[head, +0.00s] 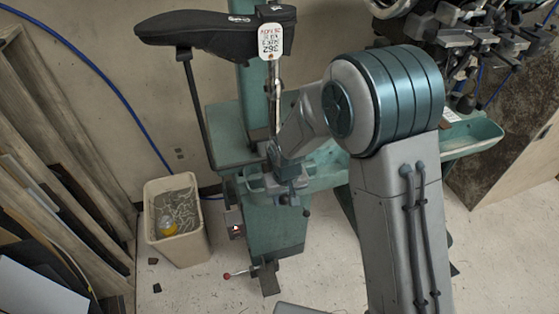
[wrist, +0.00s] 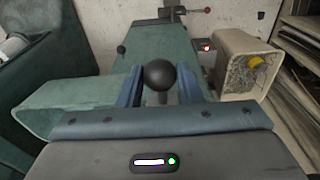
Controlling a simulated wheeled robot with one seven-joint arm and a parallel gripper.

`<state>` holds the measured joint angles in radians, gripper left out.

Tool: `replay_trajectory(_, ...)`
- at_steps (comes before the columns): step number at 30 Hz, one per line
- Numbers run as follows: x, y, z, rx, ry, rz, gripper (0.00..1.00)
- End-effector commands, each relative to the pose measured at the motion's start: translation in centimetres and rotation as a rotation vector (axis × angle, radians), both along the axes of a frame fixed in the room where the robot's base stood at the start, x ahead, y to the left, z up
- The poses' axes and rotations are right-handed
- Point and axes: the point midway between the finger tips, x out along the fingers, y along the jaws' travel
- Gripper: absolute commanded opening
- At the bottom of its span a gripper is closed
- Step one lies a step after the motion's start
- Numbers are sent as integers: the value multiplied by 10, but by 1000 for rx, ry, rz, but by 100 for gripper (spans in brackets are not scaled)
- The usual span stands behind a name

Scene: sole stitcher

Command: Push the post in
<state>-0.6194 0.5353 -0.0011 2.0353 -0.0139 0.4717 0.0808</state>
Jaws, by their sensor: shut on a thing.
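The post shows in the wrist view as a round black knob (wrist: 160,75) on a short shaft. My gripper (wrist: 159,88) has its two blue fingers on either side of this knob, shut on it. In the head view my gripper (head: 288,188) is at the front of the green stitcher column (head: 270,230), under my grey wrist. The knob is small and dark there (head: 283,199). How deep the shaft sits in the machine is hidden by the knob and fingers.
A second small black knob (head: 306,213) sticks out close to my gripper. A red-tipped lever (head: 228,275) is low on the column. A beige bin (head: 178,232) stands left, a green tray (head: 478,140) right. A tagged metal rod (head: 275,100) rises behind my wrist.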

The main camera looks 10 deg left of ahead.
Motion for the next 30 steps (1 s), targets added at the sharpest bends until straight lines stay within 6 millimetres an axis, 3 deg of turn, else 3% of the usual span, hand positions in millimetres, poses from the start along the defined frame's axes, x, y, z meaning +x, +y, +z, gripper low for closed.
replay_trajectory(30,53,33,1,3,-3,1,5)
